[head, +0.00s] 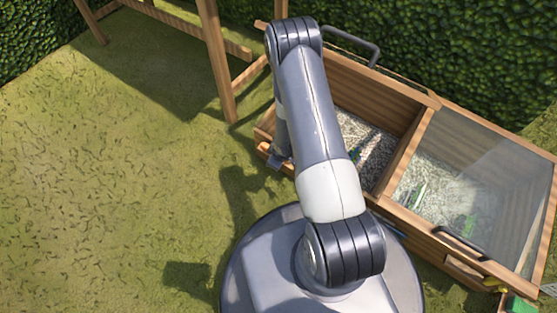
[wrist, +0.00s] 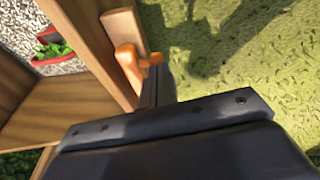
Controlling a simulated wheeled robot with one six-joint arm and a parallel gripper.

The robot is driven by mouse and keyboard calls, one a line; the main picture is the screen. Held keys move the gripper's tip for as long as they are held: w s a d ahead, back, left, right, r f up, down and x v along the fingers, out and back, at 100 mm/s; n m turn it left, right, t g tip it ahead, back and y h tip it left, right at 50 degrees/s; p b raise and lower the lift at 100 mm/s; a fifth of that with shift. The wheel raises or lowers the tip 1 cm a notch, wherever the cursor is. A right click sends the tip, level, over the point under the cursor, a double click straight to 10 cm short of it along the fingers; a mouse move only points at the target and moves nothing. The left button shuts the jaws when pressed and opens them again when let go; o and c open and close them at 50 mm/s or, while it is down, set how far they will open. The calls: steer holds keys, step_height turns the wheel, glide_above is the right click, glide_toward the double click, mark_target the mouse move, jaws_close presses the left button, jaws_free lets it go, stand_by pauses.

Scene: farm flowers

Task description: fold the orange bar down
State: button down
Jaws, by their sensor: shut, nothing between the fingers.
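The orange bar (wrist: 128,66) shows in the wrist view, on the outer side of a wooden box wall, with a short orange peg (wrist: 152,60) sticking out to the right. My gripper (wrist: 160,82) is shut and empty, its dark fingers close beside the bar and peg. I cannot tell whether they touch. In the head view my gripper (head: 279,161) is at the left front corner of the wooden planter box (head: 402,158), partly behind my arm.
The box's left compartment is open over gravel (head: 352,135), with a raised lid handle (head: 352,45) behind. A glass lid (head: 480,165) covers the right compartment. A wooden post (head: 215,65) stands behind left. Grass at left is clear. A red tray (wrist: 52,50) holds a green plant.

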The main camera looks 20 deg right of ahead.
steer(key=s+p+v, duration=0.1)
steer(key=p+v, duration=0.4)
steer(key=v, duration=0.8)
steer(key=shift+d+p, duration=0.2)
steer(key=shift+p, duration=0.15)
steer(key=shift+f, duration=0.15)
steer(key=w+b+x, duration=0.1)
steer(key=b+x, duration=0.5)
steer(key=x, duration=0.7)
steer(key=shift+a, duration=0.2)
steer(key=shift+r, duration=0.25)
